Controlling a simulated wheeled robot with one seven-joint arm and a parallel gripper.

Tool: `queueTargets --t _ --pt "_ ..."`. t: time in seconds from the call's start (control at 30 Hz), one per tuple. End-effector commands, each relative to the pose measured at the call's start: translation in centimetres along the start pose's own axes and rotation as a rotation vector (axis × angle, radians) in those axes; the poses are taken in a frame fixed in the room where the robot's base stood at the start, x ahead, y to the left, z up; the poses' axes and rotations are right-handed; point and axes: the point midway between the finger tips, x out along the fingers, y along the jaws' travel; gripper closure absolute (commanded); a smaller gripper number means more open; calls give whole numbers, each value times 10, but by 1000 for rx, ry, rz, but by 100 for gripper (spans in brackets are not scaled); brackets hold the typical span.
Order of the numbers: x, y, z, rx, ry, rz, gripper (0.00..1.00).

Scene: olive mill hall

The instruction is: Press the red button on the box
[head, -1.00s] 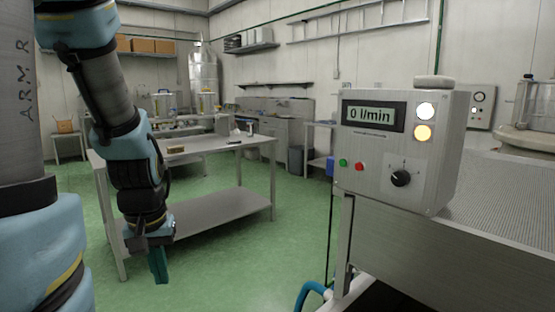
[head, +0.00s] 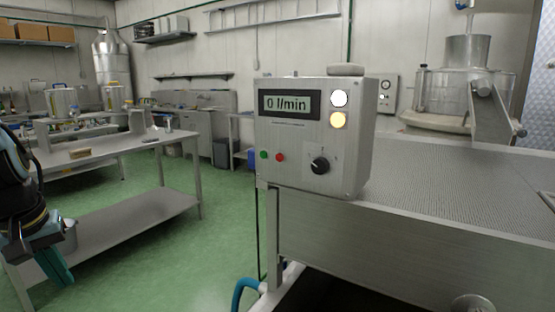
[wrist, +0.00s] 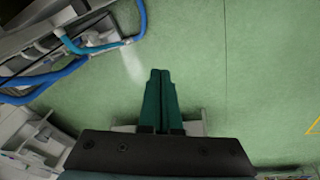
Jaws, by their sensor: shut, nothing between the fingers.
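The box (head: 350,150) is a grey metal control box mounted at the end of a steel machine, near the middle of the head view. Its display reads 0 l/min. The red button (head: 280,157) is small and sits low on the front, between a green button (head: 264,155) and a black knob (head: 320,165). White and yellow lamps are lit at its upper right. My gripper (head: 58,270) hangs at the lower left, well away from the box. In the wrist view its green fingers (wrist: 160,90) are together and empty, pointing over the floor.
A steel table (head: 140,205) with a lower shelf stands at the left, behind my gripper. A steel machine with a perforated top (head: 455,190) extends right from the box. Blue hoses (wrist: 75,45) lie below it. Green floor (head: 215,235) is open between table and box.

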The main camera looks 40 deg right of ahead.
Motion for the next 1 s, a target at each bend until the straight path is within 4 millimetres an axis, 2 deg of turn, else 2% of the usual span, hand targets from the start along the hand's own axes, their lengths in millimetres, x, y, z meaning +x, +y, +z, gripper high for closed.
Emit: queueTargets --t 0.03,0.17,0.2,0.4,0.5,0.6,0.7,0.8,1.0 --pt "-2 32 -12 28 19 47 100" --pt "-14 117 -32 80 56 186 100" --pt "-18 143 -35 95 63 230 100" --pt "-51 267 -30 162 81 444 100" --pt "-68 314 -21 184 79 531 100" --pt "-81 346 -12 198 74 595 100" --pt "-90 365 -6 206 70 633 100" --pt "-94 374 -3 208 68 651 100" --pt "-95 374 -3 208 67 653 100"
